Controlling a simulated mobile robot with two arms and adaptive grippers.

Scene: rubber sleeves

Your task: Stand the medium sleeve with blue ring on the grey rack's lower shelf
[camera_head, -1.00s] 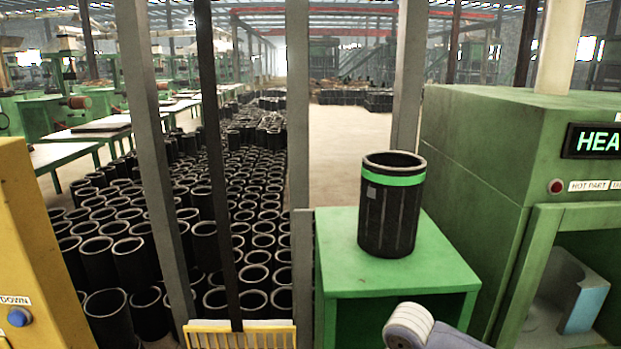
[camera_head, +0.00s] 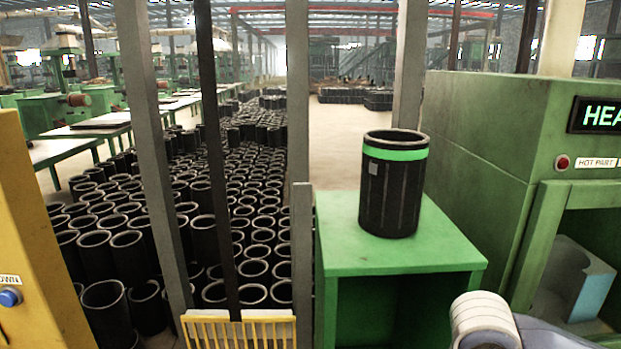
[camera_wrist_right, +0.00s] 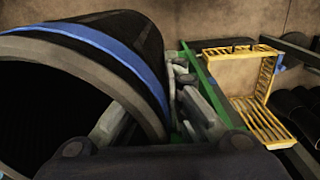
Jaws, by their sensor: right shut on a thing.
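My left gripper is not in view. I cannot make out the grey rack or its lower shelf.
A black sleeve with a green ring (camera_head: 390,195) stands upright on a green table (camera_head: 345,245). A green heater cabinet (camera_head: 480,130) is at the right, a yellow machine (camera_head: 35,240) at the left. A yellow slatted rack (camera_wrist_right: 262,115) shows in the wrist view. Grey posts (camera_head: 300,120) stand between.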

